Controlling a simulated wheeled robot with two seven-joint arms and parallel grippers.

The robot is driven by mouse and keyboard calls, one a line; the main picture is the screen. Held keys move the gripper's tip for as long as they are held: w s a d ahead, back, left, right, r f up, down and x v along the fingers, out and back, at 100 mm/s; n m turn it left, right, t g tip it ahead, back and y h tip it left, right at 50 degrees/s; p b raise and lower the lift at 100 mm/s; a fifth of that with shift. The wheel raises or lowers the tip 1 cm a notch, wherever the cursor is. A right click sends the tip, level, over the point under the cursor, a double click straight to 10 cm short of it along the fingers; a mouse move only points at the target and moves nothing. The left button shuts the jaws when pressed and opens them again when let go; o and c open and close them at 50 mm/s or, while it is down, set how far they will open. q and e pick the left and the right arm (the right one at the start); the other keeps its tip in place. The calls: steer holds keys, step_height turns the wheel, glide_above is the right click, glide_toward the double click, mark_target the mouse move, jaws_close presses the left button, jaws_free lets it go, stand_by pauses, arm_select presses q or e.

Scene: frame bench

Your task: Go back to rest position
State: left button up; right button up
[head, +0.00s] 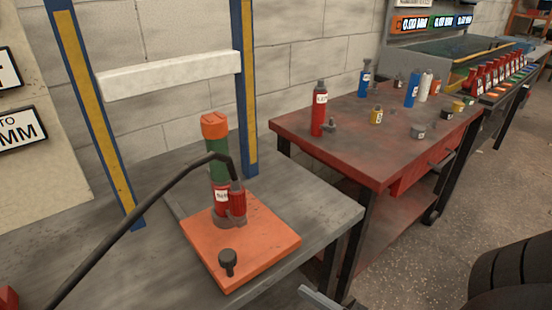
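Neither of my grippers can be made out in the head view. On the grey bench (335,215) in front of me, an orange square plate (262,250) carries an upright stack. The stack has a red lower part with a white label, a green middle part (218,170) and an orange cap (214,125). A smaller red cylinder (238,202) stands against its right side. A black knob (227,262) sits on the plate's near corner. A black bent tube (130,215) runs from the lower left up to the stack.
A blue and yellow frame with a white crossbar (170,75) rises behind the plate. A red table (350,145) to the right holds a tall red bottle (319,110) and several small items. Black ribbed round objects (515,275) stand at lower right. Open floor lies between.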

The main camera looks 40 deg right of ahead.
steer(key=w+f+m+g+h+p, duration=0.15)
steer(key=w+m+h+p, duration=0.35)
steer(key=m, duration=1.6)
arm_select(q)
steer(key=shift+a+r+g, duration=0.25)
steer(key=shift+r+g, duration=0.05)
steer(key=shift+r, duration=0.45)
arm_select(e)
steer(key=w+a+f+m+g+y, duration=0.1)
steer(key=a+f+m+g+y, duration=0.3)
steer(key=m, duration=1.1)
steer(key=a+f+g, duration=0.1)
steer(key=a+f, duration=0.2)
steer(key=shift+w+f+m, duration=0.15)
steer(key=shift+w+m, duration=0.05)
steer(key=shift+m, duration=0.1)
